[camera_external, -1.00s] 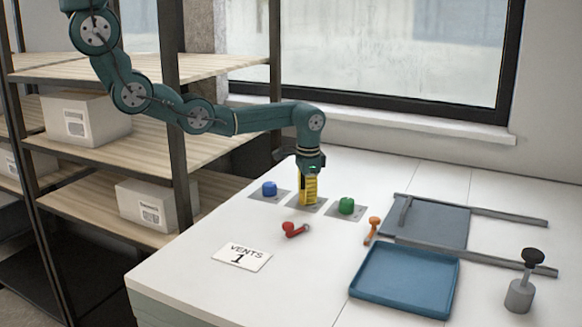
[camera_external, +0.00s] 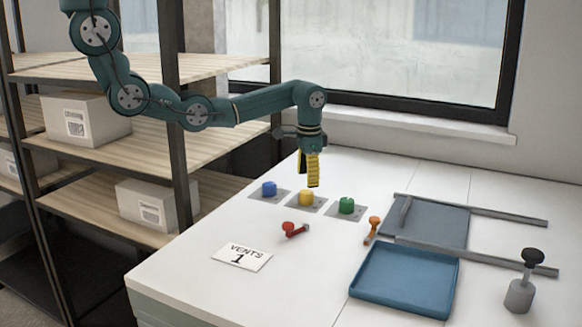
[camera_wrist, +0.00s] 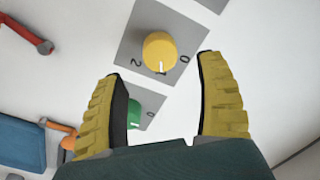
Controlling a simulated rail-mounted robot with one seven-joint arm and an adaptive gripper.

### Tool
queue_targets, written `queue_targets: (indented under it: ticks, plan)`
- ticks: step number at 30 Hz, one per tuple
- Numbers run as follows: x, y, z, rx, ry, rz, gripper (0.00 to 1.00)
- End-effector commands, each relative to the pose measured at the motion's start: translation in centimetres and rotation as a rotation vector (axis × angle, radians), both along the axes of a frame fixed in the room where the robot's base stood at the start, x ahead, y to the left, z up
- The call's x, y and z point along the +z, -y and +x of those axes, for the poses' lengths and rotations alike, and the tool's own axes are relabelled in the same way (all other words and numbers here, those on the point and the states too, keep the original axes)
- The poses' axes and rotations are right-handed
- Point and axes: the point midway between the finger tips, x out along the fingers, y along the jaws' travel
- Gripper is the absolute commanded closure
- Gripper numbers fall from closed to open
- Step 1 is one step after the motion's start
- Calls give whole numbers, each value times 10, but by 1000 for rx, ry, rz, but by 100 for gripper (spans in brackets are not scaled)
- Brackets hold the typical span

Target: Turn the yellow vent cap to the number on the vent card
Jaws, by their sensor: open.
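The yellow vent cap (camera_external: 306,198) sits on a grey plate between the blue and green caps. In the wrist view the yellow cap (camera_wrist: 158,48) has a white mark at its lower edge, between a "2" at lower left and a "0" at right on its plate (camera_wrist: 140,32); I cannot make out a "1" on the plate. The vent card (camera_external: 242,257) reads "VENTS 1". My gripper (camera_external: 308,182) is open and empty above the yellow cap, not touching it. In the wrist view the fingers of my gripper (camera_wrist: 160,75) are spread wide.
The blue cap (camera_external: 269,188) and green cap (camera_external: 346,205) flank it. A red-handled tool (camera_external: 294,230) lies in front; an orange-handled one (camera_external: 373,230) lies near the blue tray (camera_external: 402,284). A grey fixture with rails (camera_external: 430,222) is at right. The space around the card is clear.

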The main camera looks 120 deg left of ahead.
Motion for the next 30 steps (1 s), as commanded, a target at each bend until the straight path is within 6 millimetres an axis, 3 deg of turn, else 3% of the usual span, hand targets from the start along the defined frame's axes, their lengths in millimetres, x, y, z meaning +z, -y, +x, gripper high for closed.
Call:
queue_targets:
  ticks: [3, 9, 30]
  plan:
    - [29, 1, 1, -1, 1, 2, 28]
    - [56, 2, 1, -1, -1, -1, 28]
    - [60, 7, 7, -14, -1, -2, 28]
